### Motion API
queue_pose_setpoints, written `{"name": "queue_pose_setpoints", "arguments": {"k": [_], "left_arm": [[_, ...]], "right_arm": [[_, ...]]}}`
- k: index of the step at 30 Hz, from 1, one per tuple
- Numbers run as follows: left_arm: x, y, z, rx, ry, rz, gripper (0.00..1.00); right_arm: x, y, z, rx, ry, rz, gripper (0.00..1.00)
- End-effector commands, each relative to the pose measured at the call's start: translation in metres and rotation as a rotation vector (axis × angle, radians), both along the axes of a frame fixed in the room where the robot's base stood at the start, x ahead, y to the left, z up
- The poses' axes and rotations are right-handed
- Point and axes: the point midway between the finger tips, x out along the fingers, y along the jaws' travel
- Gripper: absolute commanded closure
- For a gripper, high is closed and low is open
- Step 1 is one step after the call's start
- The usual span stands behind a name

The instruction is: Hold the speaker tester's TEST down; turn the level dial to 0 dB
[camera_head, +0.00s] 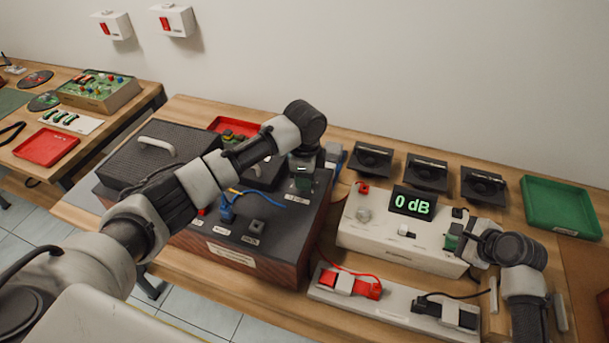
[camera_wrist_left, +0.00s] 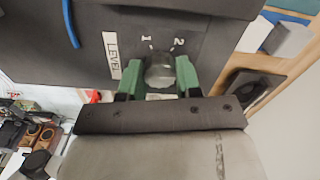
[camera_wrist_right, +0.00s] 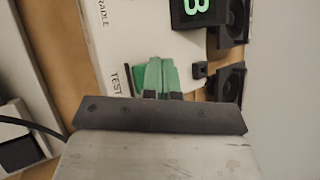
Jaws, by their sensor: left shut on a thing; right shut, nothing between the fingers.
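The dark amplifier (camera_head: 232,232) with wooden sides stands on the table. My left gripper (camera_head: 302,172) is shut on its level dial (camera_wrist_left: 159,72), a grey knob between marks 1 and 2; the LEVEL label (camera_wrist_left: 112,55) is beside it. The white speaker tester (camera_head: 385,237) stands to the right, and its display (camera_head: 412,204) reads "0 dB" in green. My right gripper (camera_head: 454,236) is shut and empty, its green fingertips (camera_wrist_right: 157,78) at the tester's TEST label (camera_wrist_right: 122,80). The TEST button is hidden under the fingertips; I cannot see how far it is pressed.
Several black speakers (camera_head: 426,173) line the wall behind the tester. A green tray (camera_head: 562,206) is at right. A strip with red (camera_head: 350,284) and black (camera_head: 446,312) connectors and cables lies in front. A second bench is at left.

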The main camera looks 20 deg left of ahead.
Motion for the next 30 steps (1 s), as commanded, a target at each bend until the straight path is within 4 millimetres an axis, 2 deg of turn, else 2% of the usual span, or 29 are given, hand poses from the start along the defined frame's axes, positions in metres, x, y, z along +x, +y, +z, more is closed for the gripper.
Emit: {"name": "queue_pose_setpoints", "arguments": {"k": [18, 19, 24, 30], "left_arm": [[0.0006, -0.0001, 0.0010, -0.003, -0.003, -0.045, 0.90], [0.0006, -0.0001, 0.0011, -0.003, -0.003, -0.045, 0.65], [0.0005, -0.0001, 0.0008, -0.002, -0.002, -0.045, 0.41], [0.0002, -0.0001, 0.0003, -0.001, -0.001, -0.045, 0.41]], "right_arm": [[-0.0004, -0.0001, -0.0008, -0.001, 0.002, 0.000, 1.00], [-0.0004, -0.0001, -0.0008, -0.001, 0.002, 0.000, 1.00], [-0.0004, -0.0001, -0.0008, -0.001, 0.002, 0.000, 1.00], [-0.0004, 0.0000, -0.0009, -0.001, 0.002, 0.000, 1.00]]}}
